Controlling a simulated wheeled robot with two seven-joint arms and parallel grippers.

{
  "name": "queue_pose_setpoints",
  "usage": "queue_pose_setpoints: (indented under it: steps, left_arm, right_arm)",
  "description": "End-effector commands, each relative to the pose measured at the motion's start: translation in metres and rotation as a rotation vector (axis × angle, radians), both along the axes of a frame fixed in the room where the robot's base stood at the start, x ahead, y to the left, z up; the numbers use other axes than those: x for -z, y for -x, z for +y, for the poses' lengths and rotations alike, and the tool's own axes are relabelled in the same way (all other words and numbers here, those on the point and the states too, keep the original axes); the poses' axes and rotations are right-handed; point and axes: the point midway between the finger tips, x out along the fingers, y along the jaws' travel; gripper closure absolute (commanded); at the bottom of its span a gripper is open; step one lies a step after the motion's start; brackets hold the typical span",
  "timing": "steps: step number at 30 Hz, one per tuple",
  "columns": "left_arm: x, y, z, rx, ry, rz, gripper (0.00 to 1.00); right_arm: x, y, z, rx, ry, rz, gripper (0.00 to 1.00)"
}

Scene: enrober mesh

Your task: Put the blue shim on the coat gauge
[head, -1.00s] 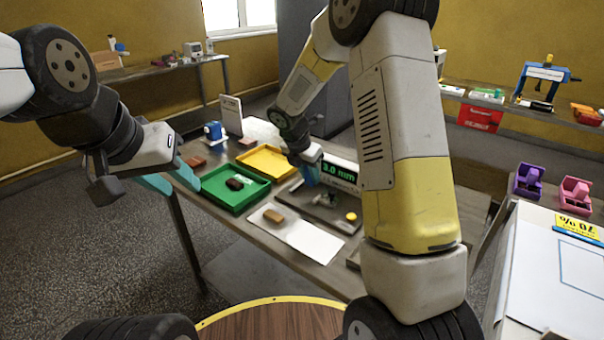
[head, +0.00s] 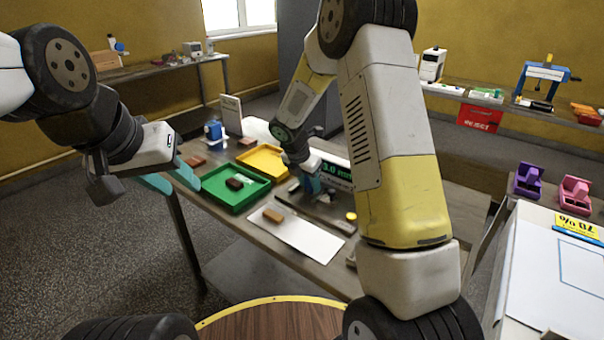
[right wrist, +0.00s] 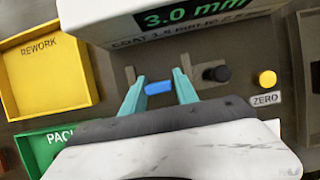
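The blue shim (right wrist: 158,87) is a small blue piece between the two teal fingers of my right gripper (right wrist: 160,78) in the right wrist view. Its ends lie close to both fingers; I cannot tell whether they touch it. The coat gauge has a white housing with a green "3.0 mm" display (right wrist: 195,14) and a dark base (right wrist: 225,105) with a black knob and a yellow button. In the head view my right gripper (head: 310,184) is low over this base, and the shim cannot be made out. My left gripper (head: 172,180) is open and empty at the table's left edge.
A green tray (head: 222,203) with a dark brown piece and a yellow rework tray (head: 250,158) lie left of the gauge. A white sheet (head: 310,243) with a brown block (head: 272,215) lies in front. A blue device (head: 213,132) stands behind.

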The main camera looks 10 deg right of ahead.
Motion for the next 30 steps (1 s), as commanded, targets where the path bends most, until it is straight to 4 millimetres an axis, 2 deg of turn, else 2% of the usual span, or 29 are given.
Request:
queue_pose_setpoints:
  steps: [4, 7, 18, 26, 30]
  left_arm:
    - [0.0, 0.0, 0.0, 0.0, 0.0, 0.0, 0.64]
    - [0.0, 0.0, 0.0, 0.0, 0.0, 0.0, 0.64]
    - [0.0, 0.0, 0.0, 0.0, 0.0, 0.0, 0.64]
    - [0.0, 0.0, 0.0, 0.0, 0.0, 0.0, 0.64]
    - [0.0, 0.0, 0.0, 0.0, 0.0, 0.0, 0.64]
  right_arm:
    - [-0.003, 0.0, 0.0, 0.001, -0.001, -0.001, 0.64]
    - [-0.013, 0.002, 0.003, 0.001, -0.002, -0.003, 0.64]
    - [-0.084, 0.022, 0.024, -0.001, -0.001, -0.004, 0.64]
    - [-0.112, 0.032, 0.032, 0.003, -0.002, -0.002, 0.64]
    - [-0.13, 0.045, 0.025, 0.102, -0.05, -0.035, 0.64]
